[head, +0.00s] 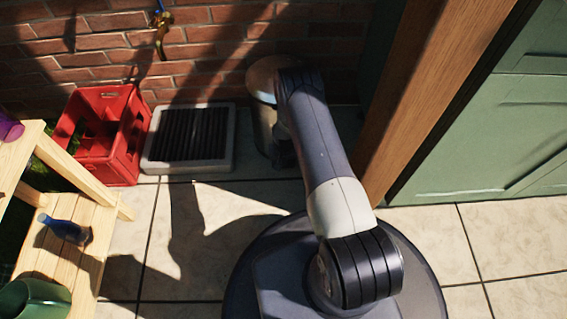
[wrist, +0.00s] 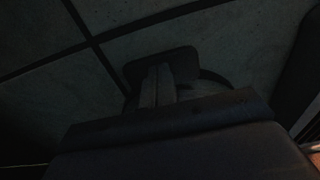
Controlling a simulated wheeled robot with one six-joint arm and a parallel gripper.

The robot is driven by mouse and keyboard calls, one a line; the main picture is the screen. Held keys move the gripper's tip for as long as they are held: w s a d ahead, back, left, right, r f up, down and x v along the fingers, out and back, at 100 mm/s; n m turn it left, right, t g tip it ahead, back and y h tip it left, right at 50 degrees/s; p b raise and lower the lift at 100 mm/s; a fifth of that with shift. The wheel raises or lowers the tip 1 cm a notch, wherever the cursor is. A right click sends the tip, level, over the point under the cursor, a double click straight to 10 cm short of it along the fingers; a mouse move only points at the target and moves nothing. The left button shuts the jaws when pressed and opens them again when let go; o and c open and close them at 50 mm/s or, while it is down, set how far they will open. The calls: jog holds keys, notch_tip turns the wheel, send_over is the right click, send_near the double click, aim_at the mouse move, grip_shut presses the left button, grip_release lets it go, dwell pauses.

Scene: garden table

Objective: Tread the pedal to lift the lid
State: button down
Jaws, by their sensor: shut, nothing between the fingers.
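A metal pedal bin (head: 264,128) stands against the brick wall, partly hidden behind my arm. Its round, shiny lid (head: 262,73) appears closed, though my arm covers its right side. In the dark wrist view, my gripper (wrist: 158,70) is shut and empty, pointing at the floor. Its fingertips overlap a dark, rounded plate that looks like the pedal (wrist: 185,61), at the foot of the bin. I cannot tell whether they touch it. The pedal and fingertips are hidden or unclear in the head view.
A drain grate (head: 190,137) in a pale frame lies left of the bin, beside a red crate (head: 104,135). A wooden post (head: 425,90) and green door (head: 510,130) are close on the right. A wooden bench (head: 75,250) stands at left. Tiles between are clear.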

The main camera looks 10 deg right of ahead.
jog(key=shift+f, duration=1.7)
jog(key=shift+s+a+r+p, duration=0.1)
jog(key=shift+s+r+p, duration=0.25)
jog(key=shift+s, duration=0.25)
jog(key=shift+s+a+r+p, duration=0.1)
jog(key=shift+s+r+p, duration=0.1)
jog(key=shift+s+p, duration=0.3)
jog(key=shift+s+a, duration=0.1)
jog(key=shift+s, duration=0.35)
jog(key=shift+r, duration=0.1)
notch_tip(320, 180, up, 10)
jog(key=s+p, duration=0.1)
jog(key=p, duration=0.3)
jog(key=shift+r, duration=0.25)
jog(key=shift+a, duration=0.1)
